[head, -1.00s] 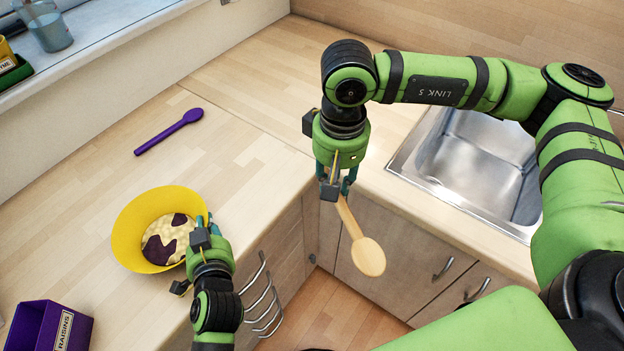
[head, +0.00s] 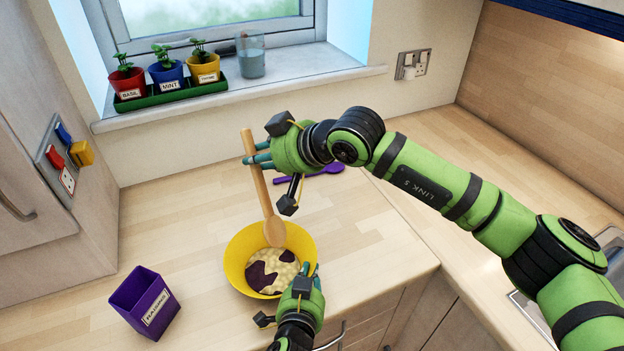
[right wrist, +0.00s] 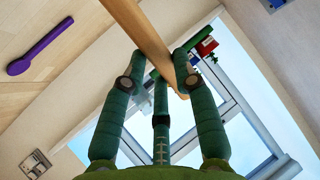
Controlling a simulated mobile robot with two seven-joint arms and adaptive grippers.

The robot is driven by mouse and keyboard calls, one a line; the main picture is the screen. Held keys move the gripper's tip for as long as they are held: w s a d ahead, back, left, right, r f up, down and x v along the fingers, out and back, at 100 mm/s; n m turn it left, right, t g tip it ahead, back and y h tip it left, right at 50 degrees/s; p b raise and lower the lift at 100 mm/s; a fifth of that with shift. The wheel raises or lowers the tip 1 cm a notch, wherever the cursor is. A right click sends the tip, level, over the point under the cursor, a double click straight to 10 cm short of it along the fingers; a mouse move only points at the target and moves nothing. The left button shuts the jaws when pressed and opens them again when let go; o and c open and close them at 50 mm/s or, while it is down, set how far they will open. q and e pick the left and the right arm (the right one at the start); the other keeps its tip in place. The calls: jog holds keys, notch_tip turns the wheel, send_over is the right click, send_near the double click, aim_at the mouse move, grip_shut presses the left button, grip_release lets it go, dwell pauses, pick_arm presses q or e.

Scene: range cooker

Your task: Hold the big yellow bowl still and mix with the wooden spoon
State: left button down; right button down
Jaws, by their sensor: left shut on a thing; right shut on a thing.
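The big yellow bowl (head: 238,251) stands on the wooden worktop in the head view, with pale batter and dark purple patches (head: 272,270) inside. My left gripper (head: 305,275) is shut on the bowl's right near rim. My right gripper (head: 258,153) is shut on the handle of the wooden spoon (head: 264,195), above and behind the bowl. The spoon hangs head down, slightly tilted. Its head overlaps the bowl's far inner wall in the picture; I cannot tell whether it is inside or just above. The right wrist view shows the wooden handle (right wrist: 145,35) between the fingers.
A purple spoon (head: 325,170) lies on the worktop behind my right gripper. A purple raisins box (head: 143,300) stands left of the bowl. Potted herbs (head: 165,75) and a glass (head: 250,55) stand on the windowsill.

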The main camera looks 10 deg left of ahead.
jog(key=shift+a+r, duration=0.25)
jog(key=shift+a, duration=0.4)
jog(key=shift+s+f, duration=0.1)
jog(key=shift+f, duration=5.85)
